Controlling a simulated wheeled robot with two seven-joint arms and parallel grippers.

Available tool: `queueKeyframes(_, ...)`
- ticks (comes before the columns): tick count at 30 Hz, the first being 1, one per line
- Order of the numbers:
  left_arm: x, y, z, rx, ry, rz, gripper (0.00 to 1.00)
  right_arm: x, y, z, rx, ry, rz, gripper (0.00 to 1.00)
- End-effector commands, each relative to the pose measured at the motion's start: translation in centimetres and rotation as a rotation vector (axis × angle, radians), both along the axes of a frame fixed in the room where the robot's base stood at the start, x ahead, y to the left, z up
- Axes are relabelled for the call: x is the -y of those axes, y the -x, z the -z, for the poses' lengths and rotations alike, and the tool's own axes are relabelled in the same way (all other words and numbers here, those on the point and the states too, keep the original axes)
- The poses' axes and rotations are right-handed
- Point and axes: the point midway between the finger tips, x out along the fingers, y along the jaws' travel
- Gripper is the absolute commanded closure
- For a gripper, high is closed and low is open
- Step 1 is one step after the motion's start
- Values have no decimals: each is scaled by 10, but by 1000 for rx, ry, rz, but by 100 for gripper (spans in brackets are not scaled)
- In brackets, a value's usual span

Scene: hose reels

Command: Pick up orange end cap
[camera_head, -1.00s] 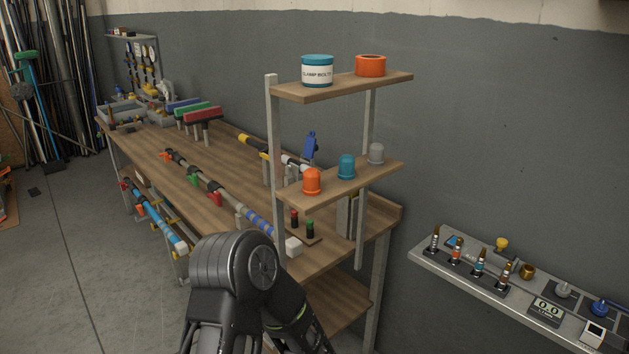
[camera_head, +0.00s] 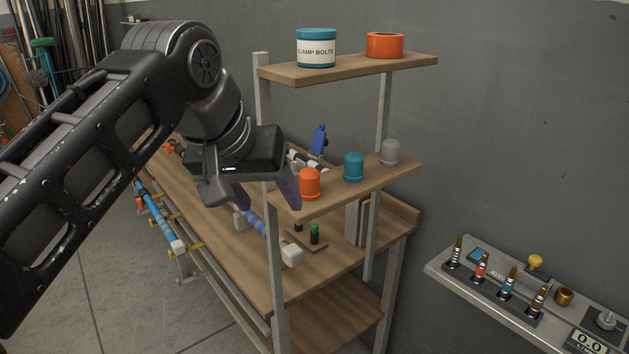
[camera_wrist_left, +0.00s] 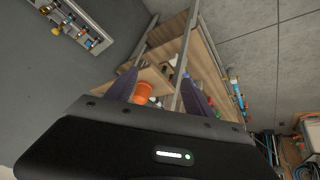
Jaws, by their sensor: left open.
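The orange end cap (camera_head: 309,184) stands upright at the left end of the lower shelf (camera_head: 353,189) of the small rack. My left gripper (camera_head: 268,197) is open and empty, at the left of the cap. One finger is close to the cap's left side, and the other is farther left beyond the rack post. In the left wrist view the orange cap (camera_wrist_left: 143,92) shows between the open fingers, nearer the left one, and the post (camera_wrist_left: 184,60) also shows between them. My right gripper is not in view.
A teal cap (camera_head: 353,167) and a grey cap (camera_head: 390,152) stand on the same shelf. The upper shelf (camera_head: 345,70) holds a clamp bolts tub (camera_head: 316,48) and an orange ring (camera_head: 384,45). The front post (camera_head: 269,290) stands by the gripper.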

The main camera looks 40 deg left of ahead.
Motion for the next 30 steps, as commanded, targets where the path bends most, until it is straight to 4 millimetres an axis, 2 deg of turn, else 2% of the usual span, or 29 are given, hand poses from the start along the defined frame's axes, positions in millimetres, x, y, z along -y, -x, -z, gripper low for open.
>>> queueKeyframes(10, -1, -8, 2, -3, 0, 3, 38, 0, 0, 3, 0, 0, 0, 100)
queueKeyframes(17, -8, -47, 4, -3, 1, 5, 38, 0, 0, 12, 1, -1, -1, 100)
queueKeyframes(21, -13, -71, 1, -3, 2, 4, 38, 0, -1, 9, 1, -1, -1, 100)
queueKeyframes(25, -16, -82, 0, -2, 0, 1, 38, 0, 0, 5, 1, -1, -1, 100)
queueKeyframes(30, -16, -84, 1, -1, 1, 2, 38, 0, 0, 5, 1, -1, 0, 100)
